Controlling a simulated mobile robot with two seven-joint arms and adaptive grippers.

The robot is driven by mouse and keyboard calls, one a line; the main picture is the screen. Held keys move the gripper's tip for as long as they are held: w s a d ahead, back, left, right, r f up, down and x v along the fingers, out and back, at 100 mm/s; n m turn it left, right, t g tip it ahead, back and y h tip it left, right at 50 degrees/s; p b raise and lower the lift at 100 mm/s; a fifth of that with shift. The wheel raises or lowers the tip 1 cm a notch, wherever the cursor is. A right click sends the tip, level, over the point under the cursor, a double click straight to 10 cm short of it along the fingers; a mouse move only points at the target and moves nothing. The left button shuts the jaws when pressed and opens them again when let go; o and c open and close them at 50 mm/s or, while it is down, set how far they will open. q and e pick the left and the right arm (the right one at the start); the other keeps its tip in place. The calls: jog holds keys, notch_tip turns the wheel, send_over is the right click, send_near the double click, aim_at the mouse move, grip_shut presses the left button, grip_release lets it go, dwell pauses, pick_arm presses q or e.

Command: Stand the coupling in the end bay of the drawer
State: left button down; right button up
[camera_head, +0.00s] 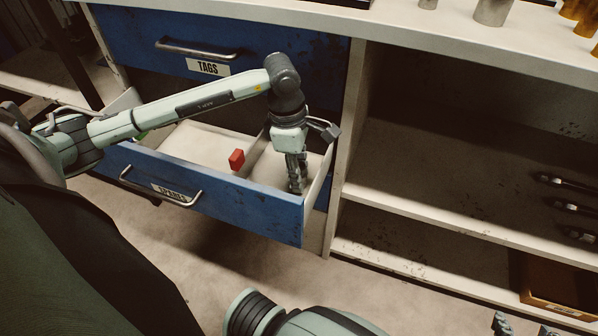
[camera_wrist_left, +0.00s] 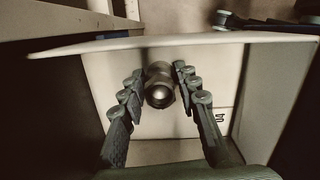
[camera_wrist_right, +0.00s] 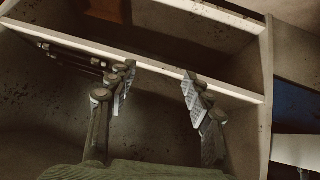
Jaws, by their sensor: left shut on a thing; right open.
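The open drawer (camera_head: 270,214) has a blue front and a pale inside split by a divider. My left gripper (camera_head: 297,188) reaches down into its right end bay. In the left wrist view, my left gripper (camera_wrist_left: 159,74) has its fingers on either side of the coupling (camera_wrist_left: 159,92), a dark metal cylinder with a round end facing the camera. It is shut on the coupling, which looks roughly in line with the fingers. Whether the coupling touches the drawer floor cannot be told. My right gripper (camera_wrist_right: 158,82) is open and empty, in front of the shelves.
A red block (camera_head: 236,160) is in the drawer, left of the divider (camera_head: 256,153). A shut drawer labelled TAGS (camera_head: 208,67) is above. Open shelves (camera_head: 440,205) stand to the right, with dark tools (camera_head: 565,182) and a brown box (camera_head: 552,287). Metal cylinders (camera_head: 492,12) stand on the worktop.

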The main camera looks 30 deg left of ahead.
pick_arm(q)
jog(key=shift+f, duration=0.1)
jog(key=c, duration=1.1)
grip_release()
pick_arm(e)
jog(key=shift+w+a+r+t, duration=0.3)
jog(key=shift+w+a+r, duration=0.2)
jog(key=shift+a, duration=0.1)
jog(key=shift+d, duration=0.15)
pick_arm(q)
notch_tip(320, 180, up, 2)
jog(key=shift+a, duration=0.1)
jog(key=r, duration=0.6)
jog(key=a+r, duration=0.1)
jog(key=r, duration=0.2)
jog(key=shift+s+r+p, duration=0.2)
jog(key=shift+p, duration=0.1)
jog(key=shift+r, duration=0.4)
pick_arm(e)
jog(key=s+d+f, duration=0.1)
jog(key=s+d+g, duration=0.1)
jog(key=s+d+f+g, duration=0.1)
jog(key=s, duration=0.1)
jog(key=shift+d+f+h, duration=0.25)
jog(key=shift+f+h, duration=0.1)
jog(key=shift+h, duration=0.05)
